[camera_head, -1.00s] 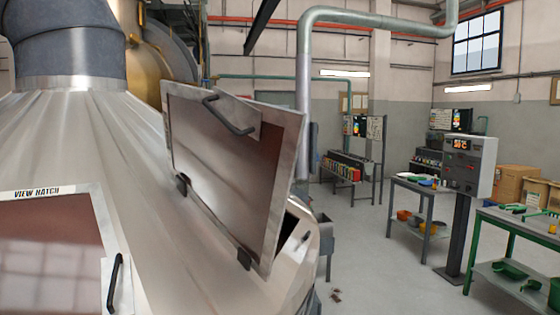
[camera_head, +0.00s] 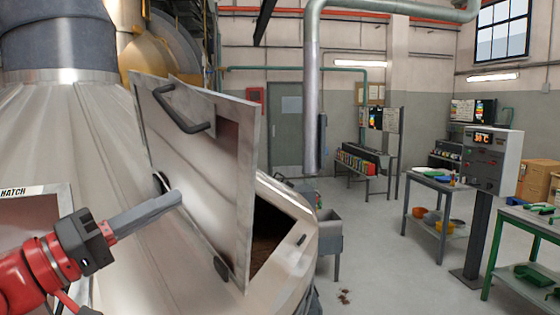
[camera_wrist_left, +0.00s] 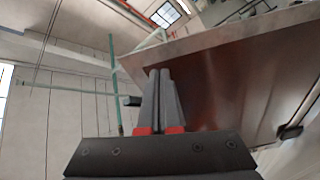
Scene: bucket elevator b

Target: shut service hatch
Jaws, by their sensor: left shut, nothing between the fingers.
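The service hatch (camera_head: 222,150) is a metal-framed lid with a black handle, standing raised on its hinges on the big metal housing. The dark opening (camera_head: 268,240) shows to the right of the lid. My left gripper (camera_head: 178,198) is shut and empty, with its fingertips close in front of the lid's lower left part in the head view. In the left wrist view, the shut fingers (camera_wrist_left: 160,75) point up beside the lid's brownish face (camera_wrist_left: 240,90). I cannot tell whether they touch it. My right gripper is not in view.
A second hatch, the view hatch (camera_head: 30,215), lies at the left on the housing. A control post (camera_head: 490,160) and green and grey tables stand at the right. The floor (camera_head: 390,260) between the housing and the tables is mostly clear.

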